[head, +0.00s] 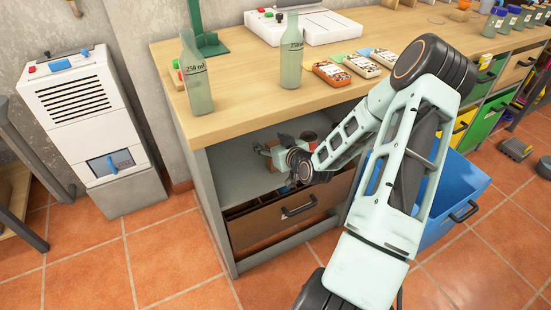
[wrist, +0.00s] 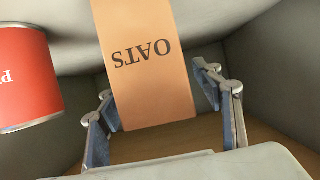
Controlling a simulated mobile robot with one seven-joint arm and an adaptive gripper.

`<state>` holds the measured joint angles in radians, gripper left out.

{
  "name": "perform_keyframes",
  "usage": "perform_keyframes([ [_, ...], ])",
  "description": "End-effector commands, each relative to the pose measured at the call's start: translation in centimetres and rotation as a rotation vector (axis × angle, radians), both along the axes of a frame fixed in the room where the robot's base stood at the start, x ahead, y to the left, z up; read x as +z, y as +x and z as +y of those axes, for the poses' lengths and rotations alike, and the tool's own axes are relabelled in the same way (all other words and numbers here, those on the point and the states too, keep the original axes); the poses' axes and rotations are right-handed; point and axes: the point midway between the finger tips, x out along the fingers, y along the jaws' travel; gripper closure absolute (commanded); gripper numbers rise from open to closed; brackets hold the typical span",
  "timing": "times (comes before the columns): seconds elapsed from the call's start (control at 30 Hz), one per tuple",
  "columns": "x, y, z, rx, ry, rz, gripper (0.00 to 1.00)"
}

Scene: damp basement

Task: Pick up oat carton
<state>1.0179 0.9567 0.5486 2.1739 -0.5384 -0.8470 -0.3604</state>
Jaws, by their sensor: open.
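The oat carton (wrist: 150,85) is an orange-brown box with "OATS" on its face, upside down in the wrist view. It stands between the two fingers of my gripper (wrist: 157,98), which is open around it. The left finger is very close to the carton's left side. A gap shows at the right finger. Whether either finger touches the carton I cannot tell. In the head view my gripper (head: 283,148) is inside the open shelf of the workbench, and my arm hides much of it.
A red can (wrist: 25,80) stands left of the carton in the wrist view. The shelf has grey side walls close by. Above, the wooden bench top (head: 240,115) carries two glass bottles. A drawer (head: 290,212) lies below, and a blue bin (head: 455,190) is to the right.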

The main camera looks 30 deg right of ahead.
Motion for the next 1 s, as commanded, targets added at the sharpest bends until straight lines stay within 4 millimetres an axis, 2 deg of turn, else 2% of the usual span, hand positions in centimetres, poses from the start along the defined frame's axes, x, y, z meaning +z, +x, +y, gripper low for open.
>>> perform_keyframes([
  [0.1, -0.4, 0.86, 0.05, 0.0, 0.001, 0.0, 0.4],
  [0.33, -0.34, 0.95, 0.02, 0.0, 0.001, 0.0, 0.4],
  [0.7, -0.34, 0.92, 0.01, 0.0, 0.001, 0.001, 0.8],
  [1.0, -0.34, 0.92, 0.01, 0.0, 0.001, 0.001, 0.83],
])
